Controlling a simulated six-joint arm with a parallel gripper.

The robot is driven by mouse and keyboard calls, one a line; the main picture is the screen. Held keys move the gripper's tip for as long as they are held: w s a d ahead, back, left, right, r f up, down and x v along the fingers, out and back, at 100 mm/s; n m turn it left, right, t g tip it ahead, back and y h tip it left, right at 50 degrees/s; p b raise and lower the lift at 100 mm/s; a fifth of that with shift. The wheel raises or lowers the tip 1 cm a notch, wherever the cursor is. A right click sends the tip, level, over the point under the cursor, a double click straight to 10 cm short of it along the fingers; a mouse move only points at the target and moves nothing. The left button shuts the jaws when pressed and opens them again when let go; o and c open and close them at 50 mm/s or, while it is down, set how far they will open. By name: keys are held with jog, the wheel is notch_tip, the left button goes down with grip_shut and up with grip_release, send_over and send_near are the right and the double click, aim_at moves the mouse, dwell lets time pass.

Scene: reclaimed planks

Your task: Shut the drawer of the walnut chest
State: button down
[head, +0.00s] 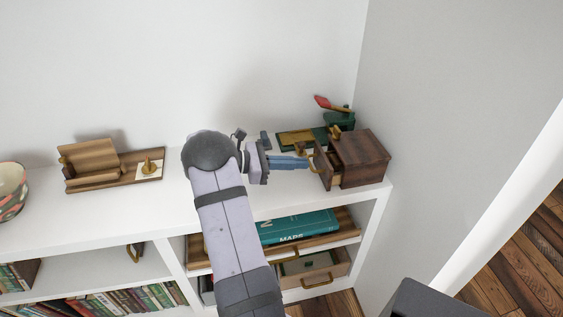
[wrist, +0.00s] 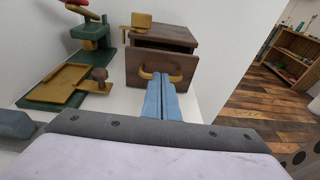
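The walnut chest (head: 364,155) stands at the right end of the white shelf top. Its drawer (head: 335,172) is partly open and sticks out to the left, toward my gripper. In the wrist view the drawer front (wrist: 133,69) faces me, with a curved brass handle (wrist: 176,78) and the chest body (wrist: 165,33) behind it. My gripper (head: 307,162) is level with the drawer front. Its blue fingers (wrist: 161,80) are together, with nothing seen between them. Their tips are at the middle of the handle and hide part of it; I cannot tell whether they touch.
A green and brass device (wrist: 92,36) with a red-tipped lever stands left of the chest. A wooden stand (head: 100,165) and a patterned bowl (head: 10,192) are farther left. A wall rises close behind the chest. Books (head: 298,228) lie on the shelf below.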

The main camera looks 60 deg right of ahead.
aim_at(321, 161)
jog(key=shift+r+x, duration=0.2)
jog(key=shift+x, duration=0.7)
jog(key=shift+r+x, duration=0.2)
jog(key=shift+x, duration=0.75)
jog(key=shift+s, duration=0.1)
jog(key=shift+r, duration=0.1)
jog(key=shift+w+a+r+p, duration=0.1)
jog(key=shift+w+a+p, duration=0.2)
jog(key=shift+w+p, duration=0.25)
jog(key=v, duration=1.2)
jog(key=shift+w+a, duration=0.15)
jog(key=shift+a, duration=0.05)
jog(key=shift+w+a, duration=0.3)
jog(key=shift+a, duration=0.05)
